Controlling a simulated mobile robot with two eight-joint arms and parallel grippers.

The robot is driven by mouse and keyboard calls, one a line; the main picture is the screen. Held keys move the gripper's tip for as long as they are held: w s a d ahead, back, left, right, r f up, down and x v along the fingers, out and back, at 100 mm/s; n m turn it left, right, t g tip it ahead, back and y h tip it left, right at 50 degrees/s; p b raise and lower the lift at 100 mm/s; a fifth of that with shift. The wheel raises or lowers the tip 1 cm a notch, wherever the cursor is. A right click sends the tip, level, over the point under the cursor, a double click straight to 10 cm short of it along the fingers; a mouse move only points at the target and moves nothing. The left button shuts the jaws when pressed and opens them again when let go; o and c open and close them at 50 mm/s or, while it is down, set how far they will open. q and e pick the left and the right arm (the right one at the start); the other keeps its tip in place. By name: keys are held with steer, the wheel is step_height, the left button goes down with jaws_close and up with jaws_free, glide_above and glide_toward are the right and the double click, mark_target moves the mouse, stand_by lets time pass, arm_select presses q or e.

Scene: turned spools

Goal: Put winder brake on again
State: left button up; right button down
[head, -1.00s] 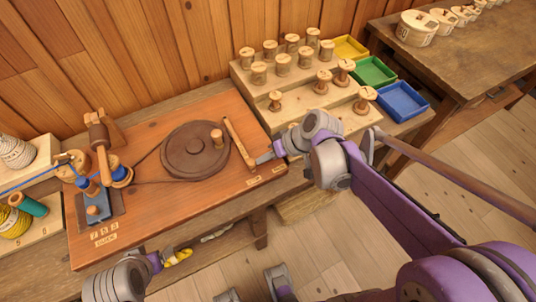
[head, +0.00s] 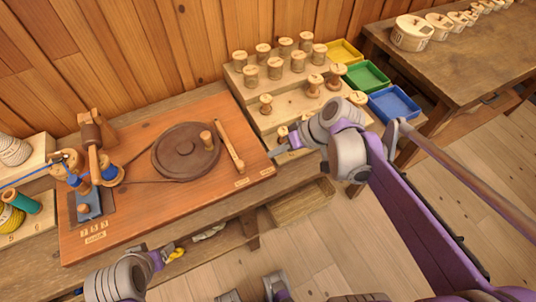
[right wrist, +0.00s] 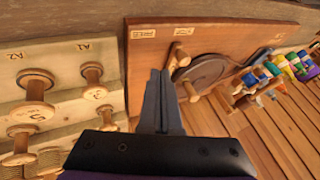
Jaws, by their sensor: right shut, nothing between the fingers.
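The winder board (head: 130,215) lies on the bench with a dark round wheel (head: 180,165) that has an upright wooden handle. The brake, a slim wooden lever (head: 229,145), lies just right of the wheel, its near end by two small labels on the board's front edge. The lever also shows in the right wrist view (right wrist: 179,56), beyond the fingertips. My right gripper (head: 275,153) is shut and empty, apart from the lever, off the board's right edge by the spool rack. My left gripper (head: 165,255) is low in front of the bench; its fingers are unclear.
A stepped rack (head: 245,85) of wooden spools stands right of the board, close to my right gripper. Yellow, green and blue trays (head: 393,104) lie beyond it. Blue thread and spools crowd the board's left end. A wooden wall stands behind.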

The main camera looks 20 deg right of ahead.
steer(key=v, duration=0.4)
steer(key=shift+s+r, duration=0.1)
steer(key=shift+r, duration=0.05)
stand_by(0.4)
steer(key=s+a+f+h+p, duration=0.1)
steer(key=s+h+p, duration=0.1)
steer(key=s, duration=0.2)
steer(key=s+a+f+m+h+p, duration=0.1)
steer(key=s+a+f+h+p, duration=0.1)
steer(key=s, duration=0.3)
steer(key=shift+s+f+t+h, duration=0.15)
steer(key=shift+s+t+h, duration=0.2)
steer(key=shift+h, duration=0.45)
steer(key=shift+w, duration=0.1)
